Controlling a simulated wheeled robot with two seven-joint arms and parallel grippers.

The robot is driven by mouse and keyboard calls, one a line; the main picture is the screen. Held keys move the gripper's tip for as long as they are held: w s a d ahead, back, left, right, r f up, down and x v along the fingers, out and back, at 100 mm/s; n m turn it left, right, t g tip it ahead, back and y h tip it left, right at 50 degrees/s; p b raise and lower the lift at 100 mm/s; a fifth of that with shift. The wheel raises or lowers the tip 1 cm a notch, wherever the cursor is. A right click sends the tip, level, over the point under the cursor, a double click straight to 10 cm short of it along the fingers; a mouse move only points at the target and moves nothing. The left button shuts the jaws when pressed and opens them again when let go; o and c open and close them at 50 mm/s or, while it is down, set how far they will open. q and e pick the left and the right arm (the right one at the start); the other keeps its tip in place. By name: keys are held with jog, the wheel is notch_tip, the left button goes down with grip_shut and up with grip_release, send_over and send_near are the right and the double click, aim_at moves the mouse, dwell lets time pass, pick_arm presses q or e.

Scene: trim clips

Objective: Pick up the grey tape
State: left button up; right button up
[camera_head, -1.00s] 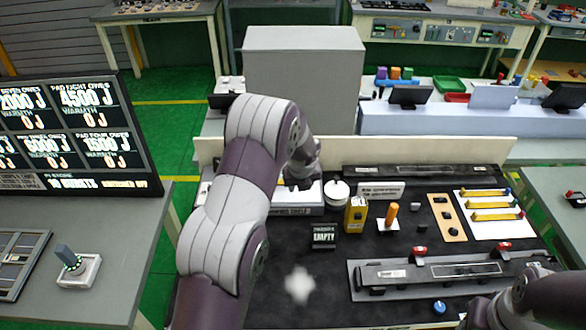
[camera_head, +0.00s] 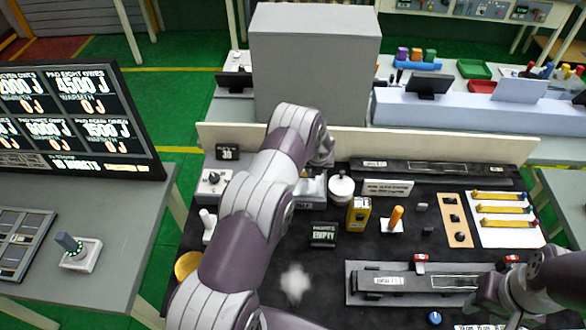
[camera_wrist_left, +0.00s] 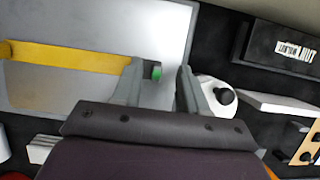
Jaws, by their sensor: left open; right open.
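I cannot pick out a grey tape for certain. In the left wrist view, a yellow strip (camera_wrist_left: 75,57) with a green end lies on a grey plate (camera_wrist_left: 60,95). My left gripper (camera_wrist_left: 170,72) is open, its fingers above the plate's edge, with the green end showing between them. A white round lidded pot (camera_wrist_left: 215,92) is beside the right finger; in the head view it shows as the pot (camera_head: 341,188). My left gripper is hidden behind my arm in the head view. My right gripper (camera_head: 487,290) is open at the lower right, by a long dark fixture (camera_head: 400,283).
A yellow box (camera_head: 358,214), an orange peg on a white base (camera_head: 396,218) and a small dark sign (camera_head: 323,235) stand mid-table. A white board (camera_head: 508,220) with yellow strips is at right. A low pale wall (camera_head: 440,146) edges the back.

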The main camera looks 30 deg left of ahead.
pick_arm(q)
jog(key=shift+a+f, duration=0.1)
jog(key=shift+f, duration=0.15)
jog(key=shift+s, duration=0.3)
jog(key=shift+w+f, duration=0.1)
jog(key=shift+w, duration=0.1)
grip_shut()
jog(key=shift+r, duration=0.2)
